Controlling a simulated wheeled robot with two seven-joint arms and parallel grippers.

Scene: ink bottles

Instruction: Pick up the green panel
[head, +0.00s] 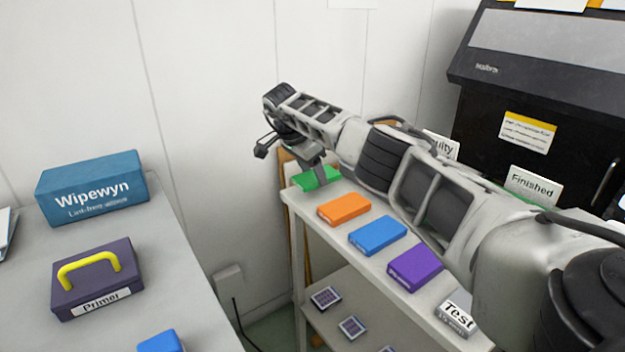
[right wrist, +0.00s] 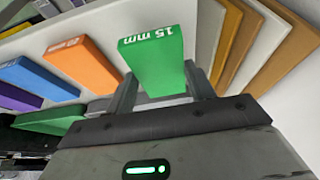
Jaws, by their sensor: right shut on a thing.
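The green panel (head: 314,180) is at the far left end of the shelf's top board, partly hidden by my right gripper (head: 320,170). In the right wrist view the green panel (right wrist: 154,58) carries white "15 mm" lettering and lies between the two fingers of the right gripper (right wrist: 162,88). The right gripper is shut on it. I cannot tell whether the panel touches the board or is just above it. My left gripper is in neither view.
Orange (head: 344,209), blue (head: 377,235) and purple (head: 415,267) panels lie in a row on the shelf top (head: 330,240). A "Test" sign (head: 457,315) stands nearer. Brown boards (right wrist: 245,45) stand beside the shelf end. A counter at left holds a "Wipewyn" box (head: 93,188) and "Primer" case (head: 97,281).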

